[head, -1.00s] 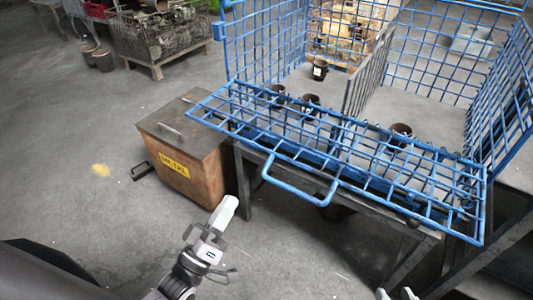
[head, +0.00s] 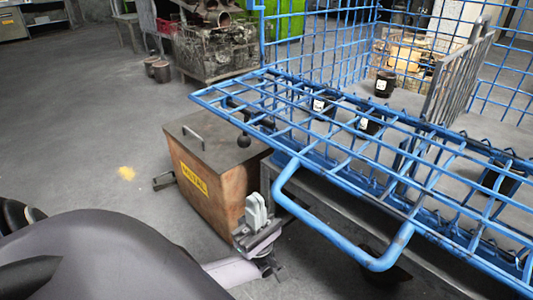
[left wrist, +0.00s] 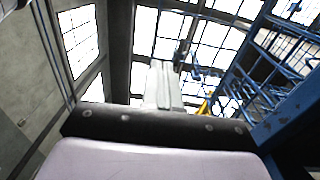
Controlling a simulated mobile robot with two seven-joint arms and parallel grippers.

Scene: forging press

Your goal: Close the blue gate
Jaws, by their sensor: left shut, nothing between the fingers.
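The blue gate (head: 340,150) is a wire-mesh panel with a looped handle (head: 335,229) on its near edge. It lies folded down, roughly level, at the front of the blue cage. My left gripper (head: 257,207) is shut and empty. It is to the left of the handle and below the gate's edge, apart from the handle in the picture. In the left wrist view my gripper fingers (left wrist: 164,85) point up toward the ceiling windows, with blue mesh (left wrist: 275,65) at the right. My right gripper is not in view.
A brown metal box (head: 205,165) with a yellow label stands on the floor left of the cage. Dark cups (head: 384,84) and a grey divider (head: 457,80) are inside the cage. A dark table frame (head: 350,218) carries it.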

